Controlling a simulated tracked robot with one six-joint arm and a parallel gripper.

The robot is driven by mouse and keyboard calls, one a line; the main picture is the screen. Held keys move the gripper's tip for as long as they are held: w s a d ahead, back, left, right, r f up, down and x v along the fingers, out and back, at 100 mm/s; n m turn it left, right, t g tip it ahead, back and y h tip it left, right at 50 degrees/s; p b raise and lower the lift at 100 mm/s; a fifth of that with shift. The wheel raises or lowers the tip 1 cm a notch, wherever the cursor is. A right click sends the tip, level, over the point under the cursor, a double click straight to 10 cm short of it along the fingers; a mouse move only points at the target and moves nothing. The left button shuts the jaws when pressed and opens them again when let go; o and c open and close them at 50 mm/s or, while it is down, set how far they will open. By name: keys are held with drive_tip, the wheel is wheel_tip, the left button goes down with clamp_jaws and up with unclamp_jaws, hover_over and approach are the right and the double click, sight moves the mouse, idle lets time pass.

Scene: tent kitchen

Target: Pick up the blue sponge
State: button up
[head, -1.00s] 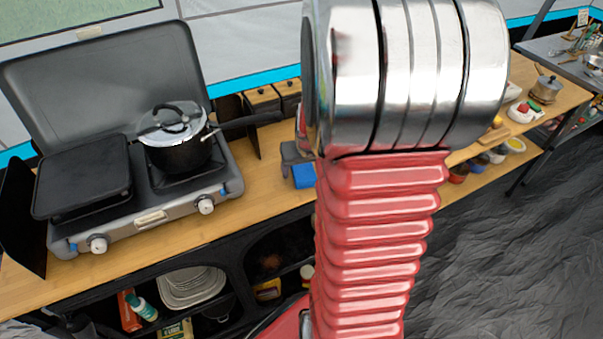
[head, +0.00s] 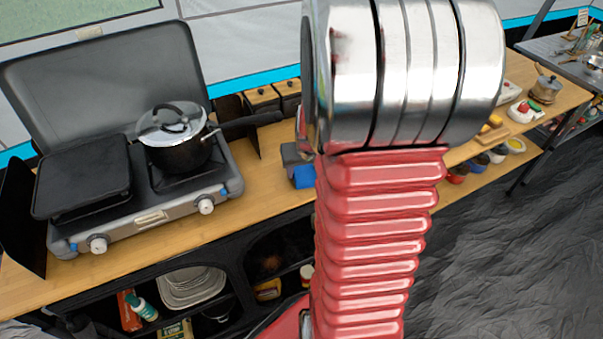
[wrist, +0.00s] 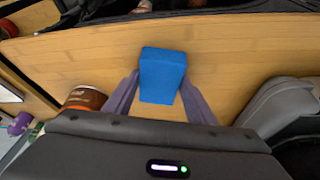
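The blue sponge (wrist: 163,72) is between the two purple-grey fingers of my gripper (wrist: 160,77) in the wrist view. A fingertip lies against each side of it, and its far end sticks out beyond the tips. The rest of the gripper is hidden behind the arm. Whether the sponge touches the counter is not clear.
A two-burner stove (head: 150,218) with a lidded black pot (head: 180,148) stands left on the wooden counter (head: 265,190). Wooden-lidded boxes (head: 262,98) stand behind. A brown cup (wrist: 85,98) is left of the gripper. Open shelves lie below.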

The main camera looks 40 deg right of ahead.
drive_tip(key=c, duration=0.6)
drive_tip(key=shift+o, duration=0.2)
